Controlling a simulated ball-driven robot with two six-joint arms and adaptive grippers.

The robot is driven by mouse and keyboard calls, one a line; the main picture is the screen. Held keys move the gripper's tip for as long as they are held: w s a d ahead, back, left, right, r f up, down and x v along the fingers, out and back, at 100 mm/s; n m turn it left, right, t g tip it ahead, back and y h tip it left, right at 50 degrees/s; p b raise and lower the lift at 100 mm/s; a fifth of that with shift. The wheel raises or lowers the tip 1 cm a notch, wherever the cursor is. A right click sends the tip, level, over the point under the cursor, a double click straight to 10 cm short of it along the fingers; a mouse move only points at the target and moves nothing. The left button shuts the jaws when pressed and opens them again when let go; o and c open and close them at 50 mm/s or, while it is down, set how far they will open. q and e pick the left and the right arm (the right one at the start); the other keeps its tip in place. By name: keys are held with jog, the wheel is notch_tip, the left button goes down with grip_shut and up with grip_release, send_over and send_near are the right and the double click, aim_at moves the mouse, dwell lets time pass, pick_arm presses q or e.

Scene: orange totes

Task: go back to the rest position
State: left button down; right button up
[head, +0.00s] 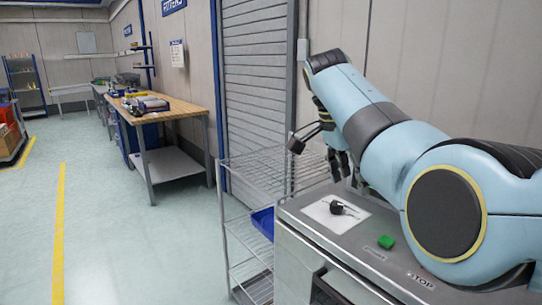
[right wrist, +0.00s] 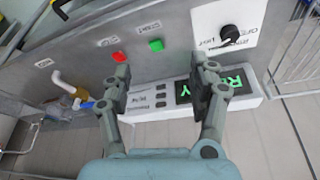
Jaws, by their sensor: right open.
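My right arm (head: 385,135) reaches in from the right in the head view. Its gripper (head: 322,156) is above the far end of a grey machine's panel (head: 312,207), apart from it. In the right wrist view the right gripper (right wrist: 165,76) has its two fingers spread with nothing between them. Beyond the fingers are a red button (right wrist: 119,57), a green button (right wrist: 156,45) and a black rotary knob (right wrist: 229,31) on a white plate. The green button (head: 386,242) and knob (head: 337,208) also show in the head view. My left gripper is not in view.
A wire rack (head: 248,170) with a blue bin (head: 263,222) stands beside the machine. A display with green characters (right wrist: 222,85) is on the machine. A wooden-topped workbench (head: 170,106) stands further back. The floor at left is open, with a yellow line (head: 60,220).

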jog(key=s+d+f+n+y, duration=0.1)
jog(key=s+d+f+n, duration=0.3)
jog(key=s+f, duration=0.45)
jog(key=s+d+f+n+y, duration=0.1)
jog(key=s+d+f+n, duration=0.1)
jog(key=s+d+f, duration=0.55)
jog(key=s+r+n+t, duration=0.25)
jog(key=s+n, duration=0.65)
jog(key=s, duration=1.5)
notch_tip(320, 180, down, 29)
jog(key=s+d+g+b, duration=0.1)
jog(key=d+b, duration=0.1)
jog(key=b, duration=0.4)
pick_arm(q)
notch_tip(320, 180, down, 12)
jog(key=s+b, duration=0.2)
jog(key=b, duration=0.4)
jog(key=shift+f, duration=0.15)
pick_arm(e)
jog(key=s+f+g, duration=0.1)
jog(key=s+f, duration=0.8)
jog(key=f, duration=0.3)
jog(key=s+d+f+g, duration=0.1)
jog(key=s+f, duration=0.9)
jog(key=f, duration=0.2)
jog(key=shift+s+f+m+y, duration=0.3)
jog(key=shift+y, duration=0.1)
